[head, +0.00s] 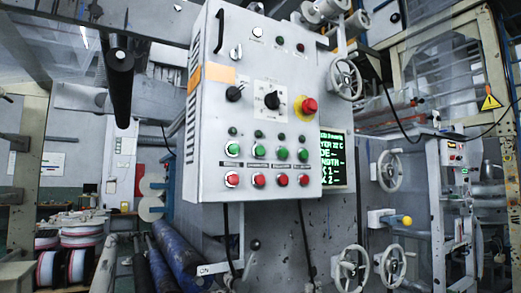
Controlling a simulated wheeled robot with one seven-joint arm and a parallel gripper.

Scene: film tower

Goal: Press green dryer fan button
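A pale grey control cabinet (215,120) hangs in the middle of the head view. A row of several green buttons crosses its lower front, among them a far-left one (232,149), one beside it (256,151) and a far-right one (303,155). Small dark green round lamps (258,133) sit above them, and red buttons (258,180) sit below. The labels are too small to read, so I cannot tell which green button is the dryer fan's. My gripper is not in view.
A red emergency knob on a yellow base (308,106), a black rotary switch (272,99) and a lit display (336,160) are close by. Handwheels (346,78) stand at the right. Blue rollers (178,255) lie below left. Cables hang under the cabinet.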

